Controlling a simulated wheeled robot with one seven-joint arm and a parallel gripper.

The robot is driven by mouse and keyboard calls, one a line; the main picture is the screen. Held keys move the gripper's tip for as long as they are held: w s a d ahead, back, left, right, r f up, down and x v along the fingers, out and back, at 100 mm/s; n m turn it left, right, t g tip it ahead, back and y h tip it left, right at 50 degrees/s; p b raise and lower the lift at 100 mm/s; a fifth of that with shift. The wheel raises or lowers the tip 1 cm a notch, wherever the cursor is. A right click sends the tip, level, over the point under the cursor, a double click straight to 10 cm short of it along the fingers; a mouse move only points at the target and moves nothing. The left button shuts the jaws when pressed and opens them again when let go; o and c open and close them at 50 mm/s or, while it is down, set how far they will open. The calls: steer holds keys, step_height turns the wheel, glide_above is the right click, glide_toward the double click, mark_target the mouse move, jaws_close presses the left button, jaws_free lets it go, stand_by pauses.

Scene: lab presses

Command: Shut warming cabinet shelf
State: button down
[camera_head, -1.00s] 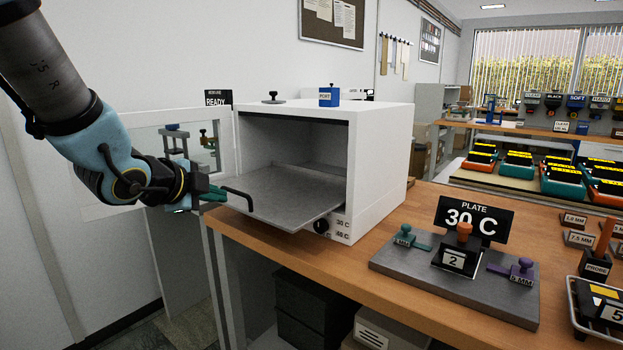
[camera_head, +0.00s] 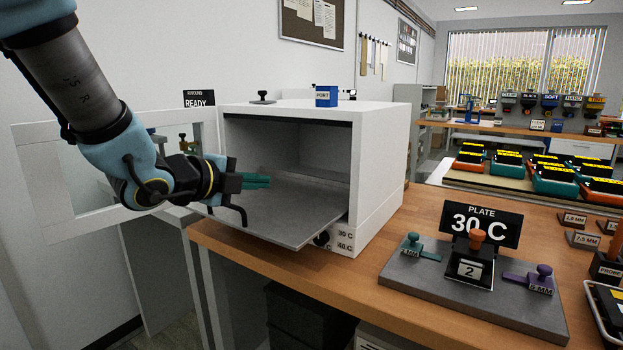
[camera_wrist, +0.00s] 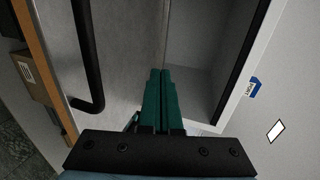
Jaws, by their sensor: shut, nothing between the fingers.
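The white warming cabinet (camera_head: 380,160) stands on the wooden bench with its front open. Its glass-paned door (camera_head: 60,190) is swung wide to the left. The grey metal shelf (camera_head: 290,215) sticks out of the cabinet front and has a black bar handle (camera_head: 238,210) at its outer edge. My gripper (camera_head: 268,181) is shut and empty, with green fingers over the shelf's outer part, close to the handle. In the wrist view the closed fingers (camera_wrist: 163,95) point along the shelf surface (camera_wrist: 130,40) and the handle (camera_wrist: 88,60) is to their left, apart from them.
A blue PORT block (camera_head: 327,96) and a black knob (camera_head: 263,97) sit on the cabinet top. A grey plate (camera_head: 400,275) with small stamps and a 30 C sign (camera_head: 478,219) stands right of the cabinet. The space in front of the shelf is free.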

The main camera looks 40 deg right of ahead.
mark_target(320, 179)
steer(key=p+x, duration=0.1)
steer(key=x, duration=0.5)
steer(key=p+x, duration=0.2)
steer(key=x, duration=0.5)
steer(key=r+p+x, duration=0.1)
steer(key=x, duration=0.6)
steer(key=shift+d+p, duration=0.2)
steer(key=shift+p, duration=0.15)
steer(key=shift+d, duration=0.1)
